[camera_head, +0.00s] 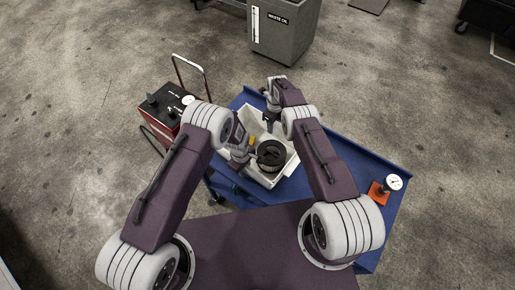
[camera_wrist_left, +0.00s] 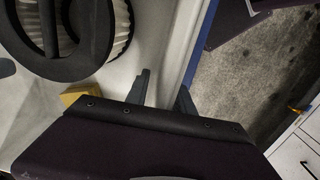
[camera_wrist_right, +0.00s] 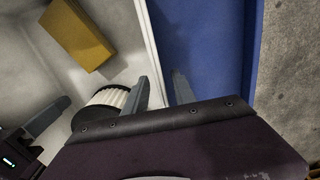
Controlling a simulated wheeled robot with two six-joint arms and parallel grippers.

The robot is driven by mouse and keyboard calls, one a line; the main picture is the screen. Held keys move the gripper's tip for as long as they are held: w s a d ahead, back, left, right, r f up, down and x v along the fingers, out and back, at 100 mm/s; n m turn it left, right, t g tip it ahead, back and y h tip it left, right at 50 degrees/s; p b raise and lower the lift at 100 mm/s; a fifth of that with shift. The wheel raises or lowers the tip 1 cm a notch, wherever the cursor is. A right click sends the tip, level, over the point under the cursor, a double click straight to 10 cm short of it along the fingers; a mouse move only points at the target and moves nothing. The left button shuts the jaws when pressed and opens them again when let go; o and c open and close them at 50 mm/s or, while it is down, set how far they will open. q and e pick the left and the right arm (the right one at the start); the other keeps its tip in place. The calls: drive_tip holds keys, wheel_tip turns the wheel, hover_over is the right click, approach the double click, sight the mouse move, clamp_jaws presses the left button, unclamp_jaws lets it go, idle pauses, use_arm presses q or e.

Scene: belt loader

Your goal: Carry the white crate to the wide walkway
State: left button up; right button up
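The white crate (camera_head: 287,170) sits on the blue cart top (camera_head: 365,165). It holds a round black-topped filter (camera_head: 270,153) and a yellow block (camera_head: 252,141). My left gripper (camera_head: 240,160) is at the crate's left side. In the left wrist view its fingers are apart, seemingly either side of the crate wall (camera_wrist_left: 178,60). My right gripper (camera_head: 268,118) is at the crate's far side. In the right wrist view its fingers are apart, on either side of the wall rim (camera_wrist_right: 149,45). Whether the fingers touch the walls cannot be told. My arms hide part of the crate.
A red box with a gauge on a hand truck (camera_head: 165,108) stands left of the cart. A grey waste oil bin (camera_head: 284,32) stands beyond it. An orange gauge piece (camera_head: 379,194) lies on the cart's right corner. Open concrete floor (camera_head: 425,110) lies right and left.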

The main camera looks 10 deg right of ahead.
use_arm(q)
drive_tip(key=c, duration=0.5)
use_arm(e)
drive_tip(key=shift+r, duration=0.1)
drive_tip(key=c, duration=0.5)
use_arm(q)
drive_tip(key=shift+s+r, duration=0.1)
drive_tip(key=shift+s, duration=0.05)
clamp_jaws()
use_arm(e)
drive_tip(key=shift+s, duration=0.15)
clamp_jaws()
drive_tip(key=shift+r, duration=0.1)
